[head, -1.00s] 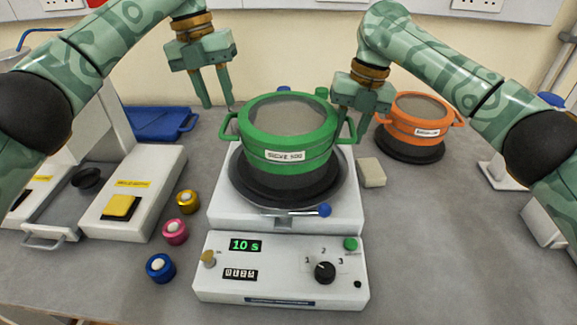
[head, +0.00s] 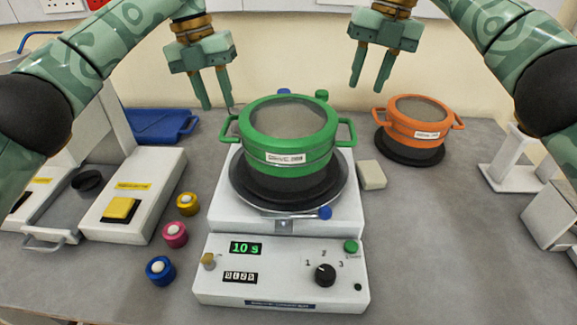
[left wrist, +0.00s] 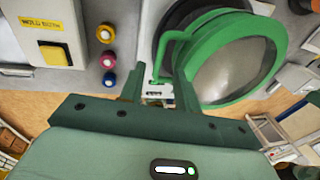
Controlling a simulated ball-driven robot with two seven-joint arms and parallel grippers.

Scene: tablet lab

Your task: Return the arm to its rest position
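My left gripper (head: 217,88) hangs at the upper left of the head view, above and behind the green sieve's left side. Its two fingers are apart with nothing between them; they also show in the left wrist view (left wrist: 160,85). My right gripper (head: 371,68) hangs high at the upper right, clear of the green sieve and left of the orange sieve. Its fingers are apart and empty. The green sieve (head: 288,160) sits upright on a black base on the white shaker (head: 225,205). It also shows in the left wrist view (left wrist: 185,52).
An orange sieve (head: 412,131) stands on a black base at the back right. A small beige block (head: 371,174) lies beside the shaker. Yellow, pink (head: 175,234) and blue capped pieces stand left of it. A white device with a yellow button (head: 120,209) is further left.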

